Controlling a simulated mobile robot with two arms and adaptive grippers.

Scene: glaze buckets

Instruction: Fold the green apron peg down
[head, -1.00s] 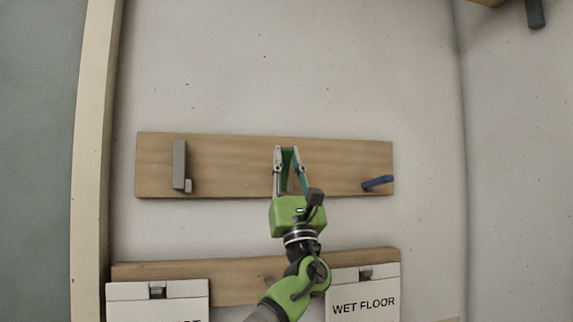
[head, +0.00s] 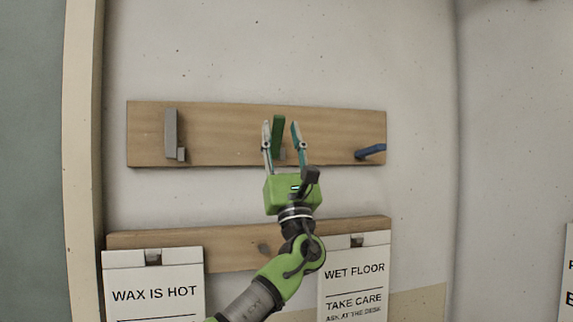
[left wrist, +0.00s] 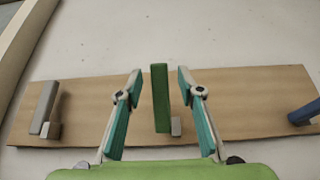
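The green peg (head: 278,136) stands upright, folded up against the upper wooden board (head: 220,140). It also shows in the left wrist view (left wrist: 160,97), with a small grey mount (left wrist: 176,126) at its lower right. My left gripper (head: 281,125) is open, with one finger on each side of the green peg. In the left wrist view (left wrist: 158,80) there are clear gaps between both fingers and the peg, and nothing is held. My right gripper is in neither view.
On the same board a grey peg (head: 171,134) stands upright at the left, and a blue peg (head: 370,151) sticks out at the right. A lower board (head: 225,236) carries signs reading WAX IS HOT (head: 154,275) and WET FLOOR (head: 354,285).

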